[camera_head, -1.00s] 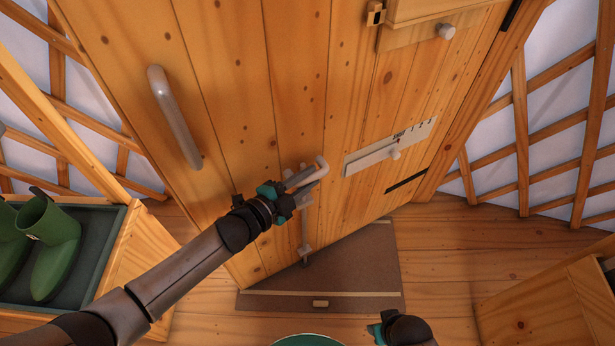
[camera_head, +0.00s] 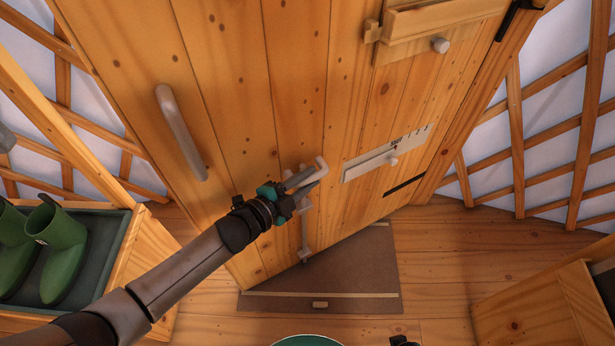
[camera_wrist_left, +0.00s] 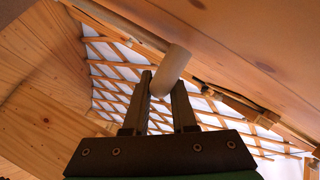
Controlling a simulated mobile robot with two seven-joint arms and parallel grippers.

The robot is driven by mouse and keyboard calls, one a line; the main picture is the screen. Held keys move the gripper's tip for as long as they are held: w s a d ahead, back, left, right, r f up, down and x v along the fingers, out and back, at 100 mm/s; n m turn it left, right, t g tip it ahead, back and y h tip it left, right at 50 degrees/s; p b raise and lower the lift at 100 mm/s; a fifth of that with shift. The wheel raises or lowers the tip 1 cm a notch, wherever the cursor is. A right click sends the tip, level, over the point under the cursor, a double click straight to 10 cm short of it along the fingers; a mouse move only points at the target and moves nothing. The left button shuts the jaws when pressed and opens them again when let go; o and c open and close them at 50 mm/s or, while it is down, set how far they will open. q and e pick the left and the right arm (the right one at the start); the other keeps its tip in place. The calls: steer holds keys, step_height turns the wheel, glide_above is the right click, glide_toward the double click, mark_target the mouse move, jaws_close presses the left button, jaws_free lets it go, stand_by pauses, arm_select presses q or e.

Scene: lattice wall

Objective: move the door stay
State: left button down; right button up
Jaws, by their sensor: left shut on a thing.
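The door stay (camera_head: 305,232) is a pale grey rod running down the lower part of the plank door (camera_head: 235,90), with a bent handle at its top. Its lower end is near the floor mat. My left gripper (camera_head: 308,180) is shut on the bent handle, close in front of the door. In the left wrist view, the rounded pale end of the handle (camera_wrist_left: 174,68) shows at the tips of my left gripper (camera_wrist_left: 163,88). The fingers hide part of the handle. Only a small dark piece of my right arm shows at the bottom edge; its fingers are out of sight.
A grey pull handle (camera_head: 182,132) is on the door at left. A sliding bolt with a marked plate (camera_head: 375,165) is to the right of the stay. A brown mat (camera_head: 350,268) lies below. Green boots (camera_head: 60,250) stand in a tray at left; a wooden box (camera_head: 545,305) is at right.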

arm_select(q)
steer(key=shift+w+r, duration=0.2)
steer(key=shift+r, duration=0.2)
steer(key=c, duration=1.1)
jaws_free()
steer(key=o, duration=0.4)
steer(key=shift+s+f, duration=0.1)
steer(key=shift+s, duration=0.05)
steer(key=shift+c, duration=0.2)
steer(key=shift+s, duration=0.1)
arm_select(e)
steer(key=shift+r, duration=0.1)
arm_select(q)
steer(key=shift+s+a, duration=0.1)
steer(key=shift+a, duration=0.1)
steer(key=p+v, duration=0.4)
steer(key=v, duration=1)
steer(key=shift+s+a, duration=0.2)
steer(key=shift+s, duration=0.1)
arm_select(e)
steer(key=s+d+r, duration=0.1)
steer(key=s, duration=0.5)
steer(key=shift+d, duration=0.3)
steer(key=shift+s, duration=0.1)
